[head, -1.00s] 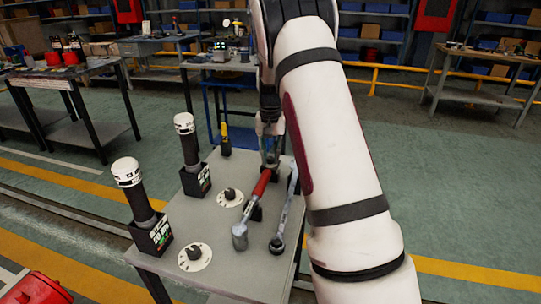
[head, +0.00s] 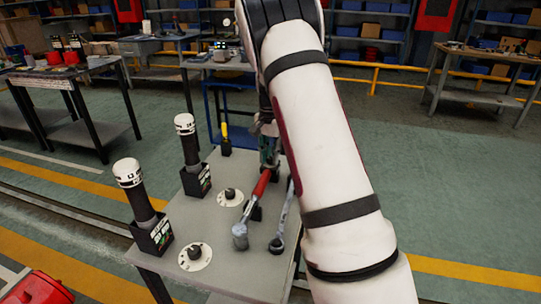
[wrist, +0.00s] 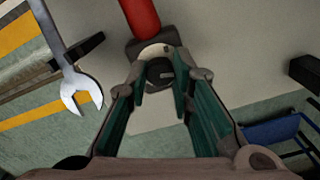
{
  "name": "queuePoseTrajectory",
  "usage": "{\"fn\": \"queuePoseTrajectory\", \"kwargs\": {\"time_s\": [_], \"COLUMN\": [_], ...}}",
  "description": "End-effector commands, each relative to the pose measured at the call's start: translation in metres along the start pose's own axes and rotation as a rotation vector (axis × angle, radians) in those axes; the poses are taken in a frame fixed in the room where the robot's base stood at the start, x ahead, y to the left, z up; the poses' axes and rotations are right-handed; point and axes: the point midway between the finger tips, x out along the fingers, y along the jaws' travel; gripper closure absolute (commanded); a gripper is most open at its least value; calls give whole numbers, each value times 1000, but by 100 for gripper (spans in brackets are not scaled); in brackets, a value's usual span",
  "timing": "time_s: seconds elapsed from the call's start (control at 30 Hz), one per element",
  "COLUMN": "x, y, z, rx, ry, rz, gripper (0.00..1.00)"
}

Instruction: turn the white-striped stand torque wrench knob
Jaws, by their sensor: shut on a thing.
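A torque wrench with a red handle (head: 262,183) and grey head (head: 240,236) lies on a stand on the grey table. In the wrist view, its red handle (wrist: 140,15) comes in from the top and ends in a dark knob (wrist: 160,72) with a pale ring behind it. My gripper (wrist: 162,85) has one green-padded finger on each side of this knob and is shut on it. In the head view my gripper (head: 269,150) is at the far end of the red handle, partly hidden by my arm. White stripes on the stand cannot be made out.
A combination spanner (head: 283,225) lies just right of the wrench, partly behind my arm. Two black-handled tools with white caps (head: 127,172) (head: 184,124) stand in holders at left. Round dials (head: 195,257) (head: 230,197) and a yellow-handled tool (head: 225,135) are nearby.

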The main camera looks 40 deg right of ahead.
Motion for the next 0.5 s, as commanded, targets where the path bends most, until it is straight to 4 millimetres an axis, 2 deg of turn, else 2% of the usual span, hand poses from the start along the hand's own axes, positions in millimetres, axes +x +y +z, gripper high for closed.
{"fn": "queuePoseTrajectory", "kwargs": {"time_s": [0.5], "x": [0], "y": [0], "z": [0], "rx": [73], "ry": [1], "rz": [-1], "gripper": [100]}}
